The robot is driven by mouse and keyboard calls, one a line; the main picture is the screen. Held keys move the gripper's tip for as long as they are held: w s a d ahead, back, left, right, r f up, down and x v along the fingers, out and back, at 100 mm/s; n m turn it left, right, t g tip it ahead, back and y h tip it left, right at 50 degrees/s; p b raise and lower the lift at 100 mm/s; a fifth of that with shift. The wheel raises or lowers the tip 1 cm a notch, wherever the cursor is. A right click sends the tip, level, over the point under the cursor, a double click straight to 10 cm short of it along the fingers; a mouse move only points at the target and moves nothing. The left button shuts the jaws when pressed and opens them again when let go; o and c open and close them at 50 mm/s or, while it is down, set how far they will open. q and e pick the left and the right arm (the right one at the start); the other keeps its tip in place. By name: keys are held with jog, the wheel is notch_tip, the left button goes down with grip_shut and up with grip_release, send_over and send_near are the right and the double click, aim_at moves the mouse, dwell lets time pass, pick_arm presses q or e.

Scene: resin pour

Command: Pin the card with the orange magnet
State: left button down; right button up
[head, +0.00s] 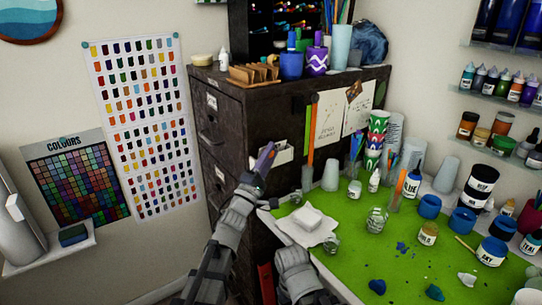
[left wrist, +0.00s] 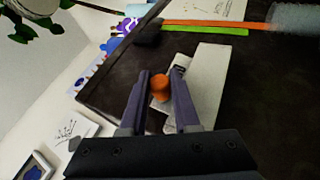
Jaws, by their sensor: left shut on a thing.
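My left gripper (head: 266,157) is at the side of the dark cabinet, beside a white box-like holder (head: 285,153). In the left wrist view the purple fingers of the gripper (left wrist: 161,76) are shut on a small round orange magnet (left wrist: 160,90). The magnet is hidden in the head view. Two pale cards, one on the left (head: 328,119) and one on the right (head: 361,109), hang on the cabinet side, right of the gripper. I cannot tell which one the task means. My right gripper is not in view.
Orange and green strips (head: 312,127) hang upright on the cabinet (head: 278,108) between gripper and cards. Cups and bottles crowd the green mat (head: 350,250) below. Jars and pens (head: 316,58) stand on the cabinet top.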

pick_arm(q)
jog(key=shift+w+a, duration=0.35)
jog(key=shift+w, duration=0.2)
dwell(0.6)
jog(key=c, duration=0.6)
grip_release()
jog(key=shift+s, duration=0.1)
jog(key=c, duration=0.3)
jog(key=o, duration=0.3)
jog(key=shift+o, duration=0.7)
jog(key=shift+s+d, duration=0.35)
jog(key=shift+s, duration=0.15)
jog(key=shift+s+d, duration=0.85)
jog(key=shift+s, duration=0.3)
jog(key=shift+s+d, duration=0.85)
jog(key=shift+s, duration=0.25)
